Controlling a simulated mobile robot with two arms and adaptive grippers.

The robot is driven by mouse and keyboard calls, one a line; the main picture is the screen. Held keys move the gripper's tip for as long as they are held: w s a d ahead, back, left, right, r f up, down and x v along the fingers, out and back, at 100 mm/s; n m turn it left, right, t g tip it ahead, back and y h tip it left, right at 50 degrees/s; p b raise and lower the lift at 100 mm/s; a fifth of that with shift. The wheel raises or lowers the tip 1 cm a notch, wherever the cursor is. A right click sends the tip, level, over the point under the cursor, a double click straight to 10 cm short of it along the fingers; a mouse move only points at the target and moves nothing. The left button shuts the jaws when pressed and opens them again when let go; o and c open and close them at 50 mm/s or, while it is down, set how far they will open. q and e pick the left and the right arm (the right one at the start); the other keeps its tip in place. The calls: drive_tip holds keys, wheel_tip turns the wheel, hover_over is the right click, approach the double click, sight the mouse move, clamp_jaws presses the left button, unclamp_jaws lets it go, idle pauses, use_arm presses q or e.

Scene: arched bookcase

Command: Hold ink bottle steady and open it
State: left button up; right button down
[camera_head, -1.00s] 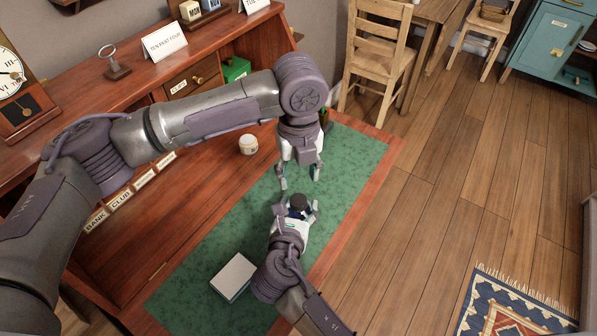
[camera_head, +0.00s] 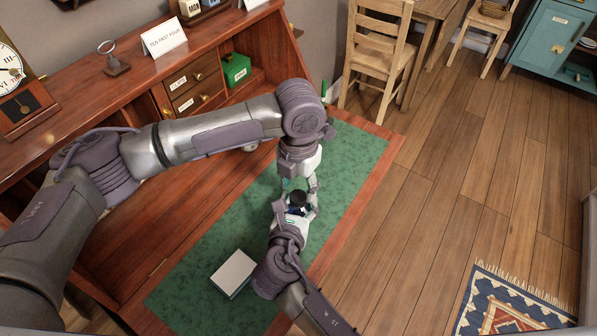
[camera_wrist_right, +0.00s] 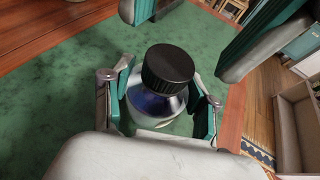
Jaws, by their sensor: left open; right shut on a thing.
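The ink bottle has a black ribbed cap and a glass body with dark blue ink; it shows large in the right wrist view (camera_wrist_right: 160,98) and small in the head view (camera_head: 297,200). Its cap (camera_wrist_right: 167,68) is on. My right gripper (camera_head: 297,210) is shut on the bottle's body, one finger on each side, above the green desk mat (camera_head: 205,262). My left gripper (camera_head: 298,184) is open and points down just above the cap; its fingers also show at the top of the right wrist view (camera_wrist_right: 185,35). I cannot tell whether they touch the cap.
A white book or box (camera_head: 233,273) lies on the mat to the left of my right arm. The bookcase desk's drawers (camera_head: 195,88), a green box (camera_head: 236,69) and a label stand (camera_head: 164,36) are behind. A wooden chair (camera_head: 380,50) stands beyond the desk.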

sight(298, 198)
use_arm(q)
drive_tip(key=shift+f, duration=1.45)
